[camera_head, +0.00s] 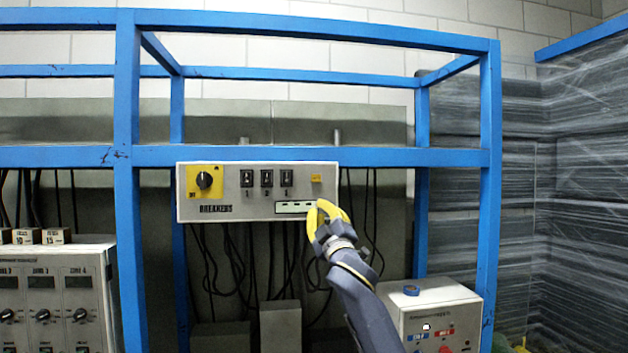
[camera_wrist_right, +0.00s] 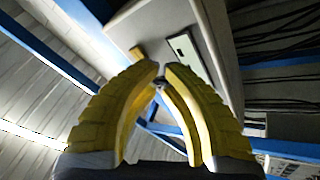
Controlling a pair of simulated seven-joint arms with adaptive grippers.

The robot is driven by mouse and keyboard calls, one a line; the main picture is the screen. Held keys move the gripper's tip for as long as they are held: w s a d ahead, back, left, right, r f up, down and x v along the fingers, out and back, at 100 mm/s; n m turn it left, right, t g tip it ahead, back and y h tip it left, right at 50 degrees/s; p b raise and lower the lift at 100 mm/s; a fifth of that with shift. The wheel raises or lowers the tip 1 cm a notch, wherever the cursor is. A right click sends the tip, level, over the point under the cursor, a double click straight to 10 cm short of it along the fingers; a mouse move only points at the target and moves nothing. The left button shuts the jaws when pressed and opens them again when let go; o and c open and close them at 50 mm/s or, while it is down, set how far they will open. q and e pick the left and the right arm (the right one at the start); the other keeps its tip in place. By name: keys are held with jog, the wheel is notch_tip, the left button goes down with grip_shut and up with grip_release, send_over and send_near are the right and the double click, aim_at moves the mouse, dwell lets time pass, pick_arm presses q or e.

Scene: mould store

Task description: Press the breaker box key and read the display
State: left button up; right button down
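The grey breaker box (camera_head: 258,213) is fixed on the blue frame, with "BREAKERS" lettering. Its small yellow key (camera_head: 316,179) is at the upper right of the front face. The display (camera_head: 295,207) is a pale strip in a dark border below the key; I cannot read anything on it. My right gripper (camera_head: 322,207) has yellow fingers and is just below the key, by the display's right end. In the wrist view, its fingertips (camera_wrist_right: 161,70) come nearly together with nothing between them. The key (camera_wrist_right: 137,53) and display (camera_wrist_right: 186,52) lie beyond the tips. My left gripper is not in view.
The box also has a rotary switch (camera_head: 204,180) on a yellow plate and three black breakers (camera_head: 267,179). Blue frame posts (camera_head: 127,200) stand at both sides, with cables hanging below. A control panel (camera_head: 60,262) is at left, a white box (camera_head: 430,296) at lower right.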

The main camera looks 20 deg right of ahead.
jog(key=s+r+t, duration=0.1)
jog(key=s+r, duration=0.4)
jog(key=r, duration=0.5)
jog(key=shift+s+a+n+t, duration=0.3)
jog(key=shift+a+n+t, duration=0.1)
jog(key=shift+a, duration=0.05)
jog(key=shift+w+d, duration=0.2)
jog(key=shift+w, duration=2)
jog(key=shift+w+d, duration=0.2)
jog(key=shift+w, duration=2)
jog(key=shift+w+d, duration=0.1)
jog(key=shift+w, duration=0.65)
jog(key=shift+s, duration=0.15)
jog(key=shift+s+f, duration=0.1)
jog(key=shift+s, duration=0.55)
jog(key=shift+s+a, duration=0.15)
jog(key=shift+s, duration=1.1)
jog(key=shift+s+a, duration=0.15)
jog(key=shift+s, duration=1.05)
